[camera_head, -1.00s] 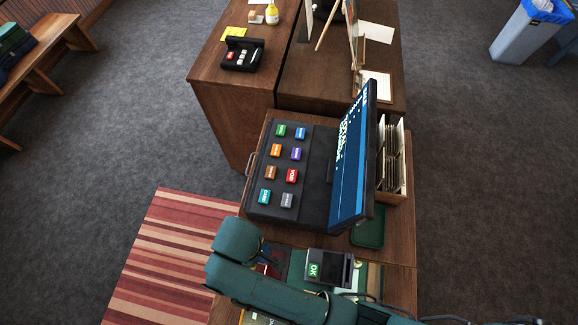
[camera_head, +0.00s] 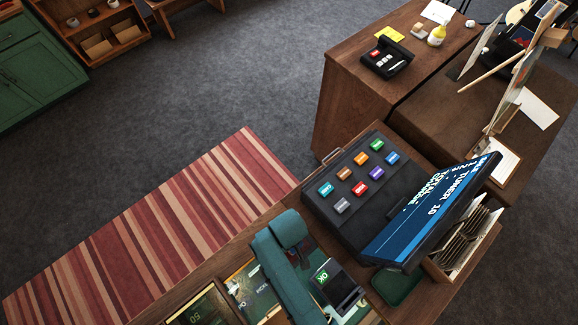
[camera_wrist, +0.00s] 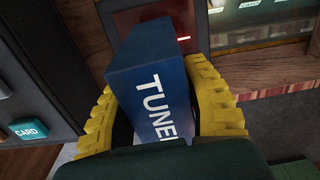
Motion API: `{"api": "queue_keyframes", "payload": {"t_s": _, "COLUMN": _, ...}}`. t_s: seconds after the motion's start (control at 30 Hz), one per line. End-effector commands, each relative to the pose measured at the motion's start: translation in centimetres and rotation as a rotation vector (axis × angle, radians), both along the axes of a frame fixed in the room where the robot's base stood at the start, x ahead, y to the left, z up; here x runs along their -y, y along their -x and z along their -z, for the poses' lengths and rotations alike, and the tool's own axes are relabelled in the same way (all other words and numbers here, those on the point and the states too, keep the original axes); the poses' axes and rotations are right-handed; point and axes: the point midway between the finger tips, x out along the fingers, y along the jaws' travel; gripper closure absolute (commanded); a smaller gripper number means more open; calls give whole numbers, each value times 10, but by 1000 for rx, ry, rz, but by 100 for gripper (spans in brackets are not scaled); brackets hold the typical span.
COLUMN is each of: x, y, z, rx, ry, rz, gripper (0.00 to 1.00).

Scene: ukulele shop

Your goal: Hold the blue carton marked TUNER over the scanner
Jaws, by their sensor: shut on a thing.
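The blue carton (camera_wrist: 150,85) marked TUNER is in the wrist view, between the yellow-padded fingers of my gripper (camera_wrist: 160,88). My gripper is shut on it, and its lettering faces the camera. The scanner (camera_wrist: 188,22) appears to be the dark, reddish panel with a small red light just beyond the carton's top end; the carton hides part of it. I cannot tell the exact gap between them. In the head view my green arm reaches over the counter and hides the gripper and carton. The tilted register screen (camera_head: 425,215) shows a line reading TUNER 10.
The black register keypad (camera_head: 365,170) with several coloured keys stands close beside my arm. A card box (camera_head: 465,240) sits behind the screen. A striped rug (camera_head: 150,225) and open floor lie to the left.

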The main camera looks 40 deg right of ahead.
Motion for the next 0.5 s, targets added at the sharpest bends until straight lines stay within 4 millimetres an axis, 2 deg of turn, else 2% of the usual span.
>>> {"api": "queue_keyframes", "payload": {"t_s": 0.3, "x": 0, "y": -1, "z": -1, "rx": 2, "ry": 1, "rz": 0, "gripper": 94}}
{"api": "queue_keyframes", "payload": {"t_s": 0.5, "x": 0, "y": -1, "z": -23, "rx": 4, "ry": 1, "rz": 0, "gripper": 94}}
